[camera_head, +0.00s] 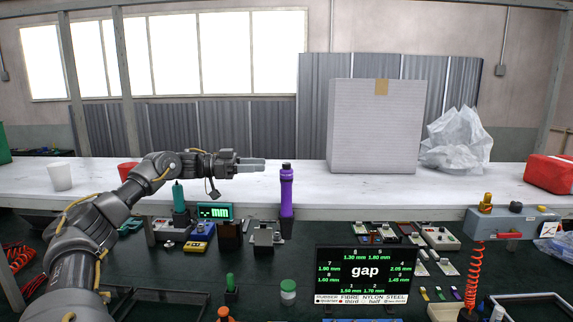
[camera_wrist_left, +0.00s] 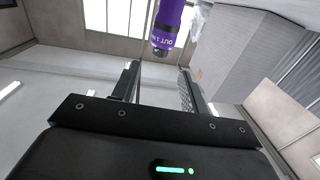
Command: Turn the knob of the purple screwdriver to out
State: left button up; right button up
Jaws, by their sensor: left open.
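The purple screwdriver (camera_head: 286,195) stands upright in a holder on the dark green bench, with a dark knob at its top. My left gripper (camera_head: 262,164) is level with the knob and just to its left, its fingers pointing right. In the left wrist view the screwdriver (camera_wrist_left: 166,22) shows beyond the fingertips, with white lettering that includes "OUT" near its dark end. My left gripper (camera_wrist_left: 160,75) is open, with nothing between its fingers. My right gripper is not in view.
A teal screwdriver (camera_head: 179,197) and a small "mm" display (camera_head: 214,211) stand left of the purple one. A "gap" screen (camera_head: 366,273) is in front to the right. A large grey box (camera_head: 374,127) stands on the white shelf (camera_head: 240,186) behind. Several small parts trays lie at right.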

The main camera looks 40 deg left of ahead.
aim_at(287, 164)
pick_arm(q)
jog(key=p+x, duration=0.3)
jog(key=x, duration=0.4)
jog(key=shift+w+d+r, duration=0.1)
jog(key=shift+w+d, duration=0.15)
jog(key=shift+w+d+p, duration=0.4)
jog(key=shift+w+d, duration=0.1)
grip_shut()
jog(key=shift+m+g+h, duration=0.7)
jog(key=shift+g, duration=0.1)
grip_release()
